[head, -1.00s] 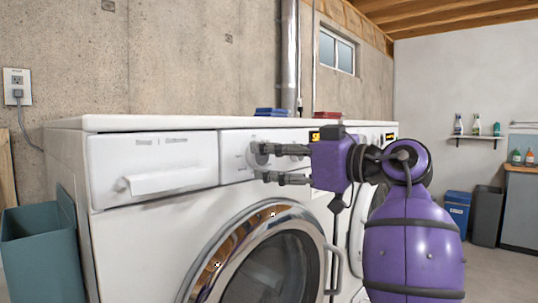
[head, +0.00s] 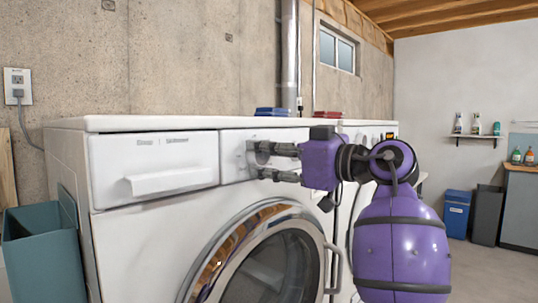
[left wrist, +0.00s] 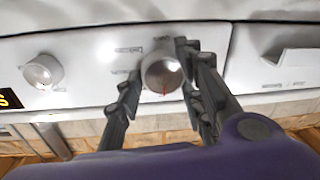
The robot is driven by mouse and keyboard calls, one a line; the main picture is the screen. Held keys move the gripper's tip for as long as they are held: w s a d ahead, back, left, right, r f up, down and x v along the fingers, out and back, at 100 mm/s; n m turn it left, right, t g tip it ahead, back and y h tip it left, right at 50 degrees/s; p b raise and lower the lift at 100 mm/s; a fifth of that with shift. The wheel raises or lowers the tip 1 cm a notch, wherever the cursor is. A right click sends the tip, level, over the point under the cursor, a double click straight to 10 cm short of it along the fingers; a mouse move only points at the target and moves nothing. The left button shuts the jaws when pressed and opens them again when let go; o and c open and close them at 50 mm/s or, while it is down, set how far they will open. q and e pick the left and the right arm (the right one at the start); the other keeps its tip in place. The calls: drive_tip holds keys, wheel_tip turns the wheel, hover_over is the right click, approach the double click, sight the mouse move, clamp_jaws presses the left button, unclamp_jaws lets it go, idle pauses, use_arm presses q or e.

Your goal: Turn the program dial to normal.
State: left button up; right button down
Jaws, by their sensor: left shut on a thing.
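The program dial is a round silver knob on the washer's white front panel. It shows in the left wrist view (left wrist: 162,73) between my fingers, with a red line on its face pointing down in that picture. My left gripper (head: 256,160) reaches in from the right in the head view; it is also in the left wrist view (left wrist: 158,65), with one finger on each side of the dial, shut on it. In the head view the fingers partly hide the dial. The small panel marks are too blurred to read. My right gripper is out of view.
The washer's drawer (head: 155,165) is left of the dial, and its round glass door (head: 275,270) is below. A second knob (left wrist: 42,72) shows in the left wrist view. Blue (head: 272,112) and red (head: 328,114) items lie on top. A teal bin (head: 42,262) stands at left.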

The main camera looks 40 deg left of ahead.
use_arm(q)
drive_tip(key=shift+d+m+y+p, duration=0.1)
drive_tip(key=shift+m+y+p, duration=0.3)
drive_tip(key=shift+m+p, duration=4)
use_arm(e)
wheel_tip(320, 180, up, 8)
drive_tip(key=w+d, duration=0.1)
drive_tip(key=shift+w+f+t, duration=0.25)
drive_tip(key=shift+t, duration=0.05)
use_arm(q)
drive_tip(key=shift+t, duration=0.3)
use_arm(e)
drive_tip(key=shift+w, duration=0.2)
use_arm(q)
drive_tip(key=o, duration=0.9)
drive_tip(key=shift+f, duration=0.1)
drive_tip(key=shift+o, duration=1)
drive_tip(key=shift+w+f, duration=0.1)
drive_tip(key=shift+w, duration=0.05)
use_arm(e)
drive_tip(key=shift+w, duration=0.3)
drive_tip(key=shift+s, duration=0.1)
use_arm(q)
drive_tip(key=d, duration=1.2)
drive_tip(key=shift+f, duration=0.35)
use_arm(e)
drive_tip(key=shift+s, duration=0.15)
